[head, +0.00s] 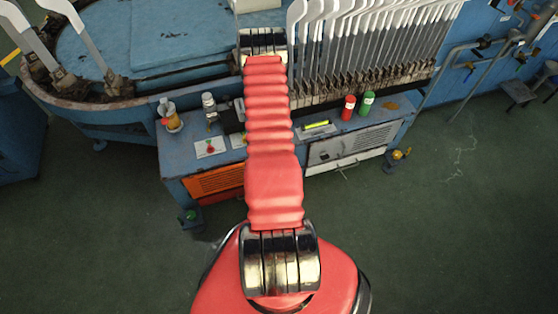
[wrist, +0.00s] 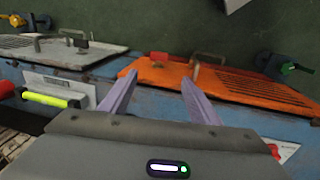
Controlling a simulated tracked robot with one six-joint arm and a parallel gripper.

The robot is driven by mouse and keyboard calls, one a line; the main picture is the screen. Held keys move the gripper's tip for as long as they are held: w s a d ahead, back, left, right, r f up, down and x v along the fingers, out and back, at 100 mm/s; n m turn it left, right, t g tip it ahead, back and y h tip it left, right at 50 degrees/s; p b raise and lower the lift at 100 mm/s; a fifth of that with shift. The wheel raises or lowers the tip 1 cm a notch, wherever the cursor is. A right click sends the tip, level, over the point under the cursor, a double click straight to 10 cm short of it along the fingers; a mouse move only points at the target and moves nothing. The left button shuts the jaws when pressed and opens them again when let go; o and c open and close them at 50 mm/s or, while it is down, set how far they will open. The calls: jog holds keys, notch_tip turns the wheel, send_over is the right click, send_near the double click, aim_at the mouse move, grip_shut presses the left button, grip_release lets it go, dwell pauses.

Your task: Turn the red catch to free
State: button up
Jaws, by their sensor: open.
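The orange panel also shows in the head view (head: 213,182), low on the blue cabinet front; the catch is not visible there, with my arm across that part. My gripper (wrist: 160,80) is open and empty, its two purple fingers pointing at the panel on either side of the catch's line. In the head view my gripper is hidden behind my arm.
A metal handle (wrist: 210,60) stands out from the orange panel. A grey panel (head: 345,148) sits beside it. The green floor (head: 440,240) in front is clear.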

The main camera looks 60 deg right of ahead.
jog(key=w+a+r+n+t, duration=0.1)
jog(key=w+a+r, duration=0.3)
jog(key=r, duration=0.6)
jog(key=w+a+r+n+h, duration=0.1)
jog(key=w+a+r, duration=0.2)
jog(key=w+r, duration=0.45)
jog(key=w+a+r+n+t, duration=0.1)
jog(key=w+a+r, duration=0.25)
jog(key=r, duration=0.75)
jog(key=w+a+r+n+t, duration=0.2)
jog(key=a+r, duration=1.4)
jog(key=r, duration=0.1)
jog(key=s+a+r+n+t+y, duration=0.1)
jog(key=s+a+r+n, duration=0.1)
jog(key=s+a+r, duration=0.3)
jog(key=s+a+r+n+t+y, duration=0.1)
jog(key=s+a+r+n, duration=0.1)
jog(key=s+a+r, duration=0.4)
jog(key=s+a, duration=0.5)
jog(key=a, duration=0.6)
jog(key=shift+a+r+t, duration=0.15)
jog(key=shift+a+t, duration=0.15)
jog(key=shift+a, duration=0.1)
